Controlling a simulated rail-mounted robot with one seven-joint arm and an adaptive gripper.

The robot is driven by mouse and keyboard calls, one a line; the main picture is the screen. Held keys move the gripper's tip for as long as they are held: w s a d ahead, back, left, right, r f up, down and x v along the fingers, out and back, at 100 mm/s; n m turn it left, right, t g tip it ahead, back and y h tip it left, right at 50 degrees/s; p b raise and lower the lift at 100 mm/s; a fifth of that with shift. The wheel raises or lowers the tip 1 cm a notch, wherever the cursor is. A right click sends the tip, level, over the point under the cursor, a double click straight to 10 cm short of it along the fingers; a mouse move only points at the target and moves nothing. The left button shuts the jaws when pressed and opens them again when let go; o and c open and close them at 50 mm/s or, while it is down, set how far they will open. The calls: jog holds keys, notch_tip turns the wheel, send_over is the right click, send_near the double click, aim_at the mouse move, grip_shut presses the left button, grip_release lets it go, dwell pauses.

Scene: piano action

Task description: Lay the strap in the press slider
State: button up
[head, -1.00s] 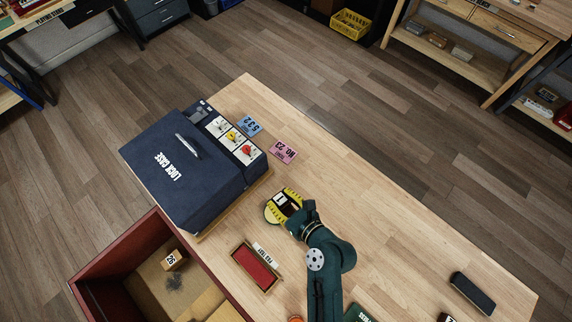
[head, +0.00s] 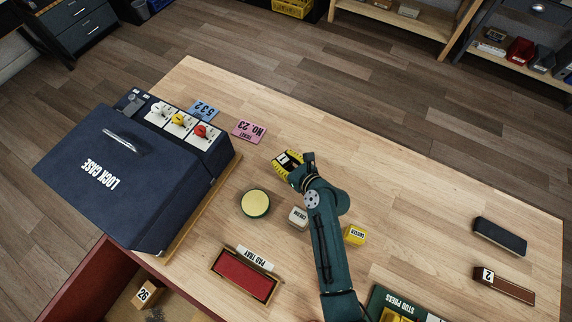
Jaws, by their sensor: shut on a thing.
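My gripper (head: 288,165) is above the table, up and right of the round pale-yellow disc. It is shut on a small dark piece with a white label (head: 282,158) that seems to read 1. Yellow and black parts surround this piece, and much of it is hidden; I take it for the strap, but its full shape cannot be made out. The green stud press (head: 376,300) is at the bottom edge, with yellow parts (head: 398,314) on it. It is partly cut off, and I cannot make out its slider clearly.
Left stands the lock case (head: 100,180). The pad tray (head: 218,262), round disc (head: 256,202), cream block (head: 298,217) and yellow duster block (head: 355,236) lie around my arm. A brown bar marked 2 (head: 510,290) and a black block (head: 499,236) lie right. The table's upper right is clear.

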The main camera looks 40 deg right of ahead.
notch_tip(320, 180, down, 3)
jog(key=shift+r+b, duration=0.1)
jog(key=shift+b, duration=0.35)
jog(key=shift+r, duration=0.15)
jog(key=o, duration=1.1)
jog(key=shift+f, duration=0.2)
